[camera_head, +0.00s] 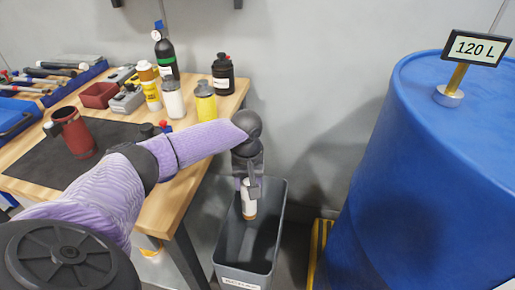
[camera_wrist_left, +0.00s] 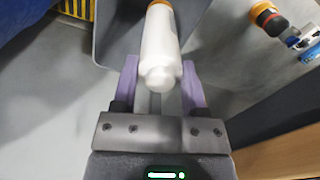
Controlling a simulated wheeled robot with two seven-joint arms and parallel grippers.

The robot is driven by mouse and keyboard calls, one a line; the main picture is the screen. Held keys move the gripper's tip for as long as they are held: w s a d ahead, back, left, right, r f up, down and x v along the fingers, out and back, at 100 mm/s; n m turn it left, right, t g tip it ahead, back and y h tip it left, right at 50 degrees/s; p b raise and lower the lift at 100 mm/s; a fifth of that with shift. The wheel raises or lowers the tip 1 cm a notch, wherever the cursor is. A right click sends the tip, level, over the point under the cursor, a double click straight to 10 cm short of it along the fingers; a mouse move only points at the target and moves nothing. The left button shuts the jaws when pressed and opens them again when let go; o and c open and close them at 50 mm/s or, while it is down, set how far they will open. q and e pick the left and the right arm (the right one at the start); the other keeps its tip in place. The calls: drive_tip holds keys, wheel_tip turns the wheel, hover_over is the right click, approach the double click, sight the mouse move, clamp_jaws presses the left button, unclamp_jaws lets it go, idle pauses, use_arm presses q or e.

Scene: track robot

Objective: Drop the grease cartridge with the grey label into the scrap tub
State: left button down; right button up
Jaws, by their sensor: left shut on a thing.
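My left gripper (camera_head: 249,182) is shut on a white cartridge (camera_head: 249,203) and holds it pointing down over the open mouth of a dark grey tub (camera_head: 279,212). The cartridge shows an orange-brown end at the bottom. In the left wrist view the gripper (camera_wrist_left: 159,82) has its purple fingers on either side of the white cartridge (camera_wrist_left: 160,45), and the tub's grey wall (camera_wrist_left: 108,35) lies beyond. I cannot make out a grey label on the cartridge. The tub's front label is cut off by the frame. My right gripper is not in view.
A wooden workbench (camera_head: 180,203) stands left of the tub, with yellow (camera_head: 206,103) and white (camera_head: 173,100) bottles, a black bottle (camera_head: 223,75) and a red mug-like holder (camera_head: 77,135). A big blue drum (camera_head: 420,190) stands at the right.

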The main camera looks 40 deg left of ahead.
use_arm(q)
drive_tip(key=shift+c, duration=0.2)
unclamp_jaws()
drive_tip(key=shift+r, duration=0.25)
wheel_tip(320, 180, up, 9)
drive_tip(key=p, duration=0.5)
drive_tip(key=shift+r, duration=0.3)
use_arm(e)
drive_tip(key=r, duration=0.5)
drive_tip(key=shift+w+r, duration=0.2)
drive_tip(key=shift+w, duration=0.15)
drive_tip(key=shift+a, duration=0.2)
